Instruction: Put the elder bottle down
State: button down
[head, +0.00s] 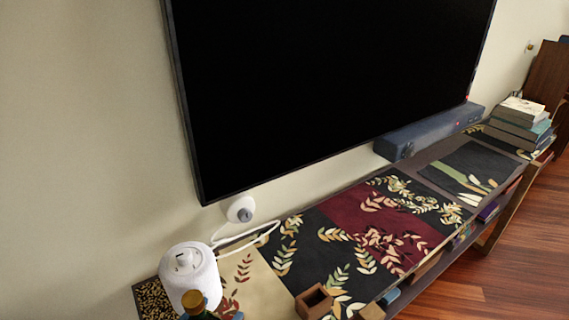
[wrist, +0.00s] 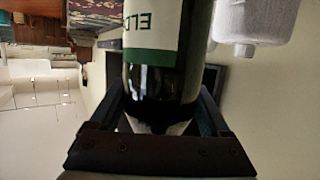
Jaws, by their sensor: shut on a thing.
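The elder bottle (wrist: 152,75) is dark with a white and green label, and the letters "ELD" appear upside down in the wrist view. My gripper (wrist: 163,90) is shut on it, with one dark finger on each side of the bottle. In the head view, the gold-topped neck of the bottle (head: 195,302) shows at the bottom edge, in front of the white cylindrical device. The rest of the bottle is cut off there, so I cannot tell whether its base touches the shelf.
A long low shelf with a leaf-patterned top (head: 330,240) runs along the wall under a black television (head: 320,80). A white cylindrical device (head: 190,275), a small wooden box (head: 314,302), a soundbar (head: 430,132) and stacked books (head: 520,120) stand on it. The middle is mostly clear.

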jog(key=s+d+f+n+y+p, duration=0.2)
jog(key=s+d, duration=0.2)
jog(key=d, duration=0.2)
jog(key=s+d+f+n+t+y+p, duration=0.1)
jog(key=s+d+f+n+y+p, duration=0.1)
jog(key=d, duration=0.4)
jog(key=s+f+y+p, duration=0.1)
jog(key=s, duration=0.1)
jog(key=shift+s+d+f, duration=0.3)
jog(key=shift+d, duration=0.1)
jog(key=shift+a, duration=0.1)
